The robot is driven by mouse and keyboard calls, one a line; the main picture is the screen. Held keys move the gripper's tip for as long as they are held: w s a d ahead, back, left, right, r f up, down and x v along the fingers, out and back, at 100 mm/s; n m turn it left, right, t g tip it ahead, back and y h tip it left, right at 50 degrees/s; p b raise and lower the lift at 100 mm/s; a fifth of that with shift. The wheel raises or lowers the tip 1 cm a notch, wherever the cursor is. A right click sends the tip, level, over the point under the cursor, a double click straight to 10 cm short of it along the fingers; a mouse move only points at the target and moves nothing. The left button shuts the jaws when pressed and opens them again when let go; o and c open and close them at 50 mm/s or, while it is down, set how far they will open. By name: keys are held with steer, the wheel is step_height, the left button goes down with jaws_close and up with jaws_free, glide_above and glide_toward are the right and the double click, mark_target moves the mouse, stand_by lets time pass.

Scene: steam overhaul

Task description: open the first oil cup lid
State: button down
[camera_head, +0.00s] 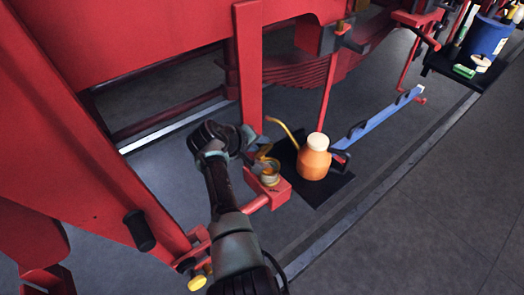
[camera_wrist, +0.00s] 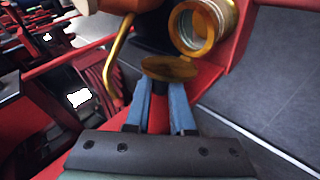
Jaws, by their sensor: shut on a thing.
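The first oil cup (camera_head: 269,178) is a small brass cup on a red block at the end of a red bar. In the wrist view the oil cup (camera_wrist: 222,20) shows its round mouth uncovered. Its brass lid (camera_wrist: 170,68) is a flat disc, tilted up and away from the mouth. My gripper (camera_wrist: 160,88) has its blue fingers at the near edge of the lid, shut on it; the exact contact is partly hidden. In the head view my gripper (camera_head: 256,143) is just above and left of the cup.
An orange oil can (camera_head: 314,163) with a cream cap and curved spout stands on a black mat (camera_head: 335,188) right of the cup. Red frame parts (camera_head: 249,70) rise behind my gripper. A blue bar (camera_head: 375,120) lies farther back. Floor at the lower right is clear.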

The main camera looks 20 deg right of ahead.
steer(key=shift+w+f+g+b, duration=0.1)
steer(key=shift+g+b, duration=0.3)
steer(key=c, duration=0.8)
jaws_free()
steer(key=shift+o, duration=0.2)
steer(key=shift+a, duration=0.15)
steer(key=v, duration=1.3)
steer(key=shift+f, duration=0.1)
